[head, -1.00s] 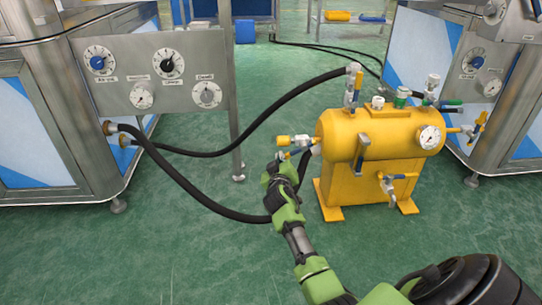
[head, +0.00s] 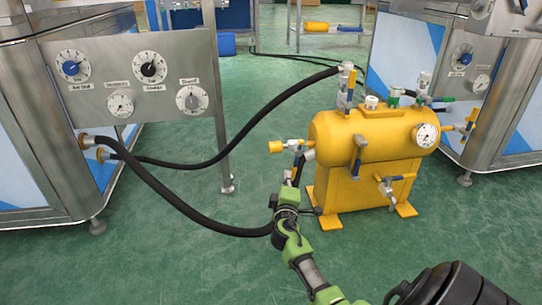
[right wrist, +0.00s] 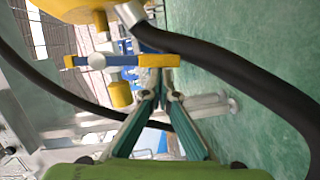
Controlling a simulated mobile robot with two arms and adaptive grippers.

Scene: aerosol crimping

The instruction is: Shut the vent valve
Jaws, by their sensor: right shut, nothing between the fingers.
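The yellow pressure tank (head: 365,140) stands on the floor, right of centre. It carries several small valves, with no readable label naming a vent valve. The valve on its left side (head: 296,147) has a yellow cap (head: 275,147) pointing left. In the right wrist view this side valve shows a yellow-and-blue lever (right wrist: 98,61) lying across the picture, with the yellow cap (right wrist: 120,95) below it. My right gripper (head: 294,180) is just below this valve, shut and empty. Its fingertips (right wrist: 162,92) look close to the lever's yellow end; contact cannot be told. My left gripper is not in view.
A black hose (head: 190,208) runs from the left metal cabinet (head: 30,130) and passes behind my right gripper. Another hose (head: 240,125) arcs to the tank's top. A dial panel (head: 130,80) stands at left, another cabinet (head: 410,55) at right. Green floor is clear in front.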

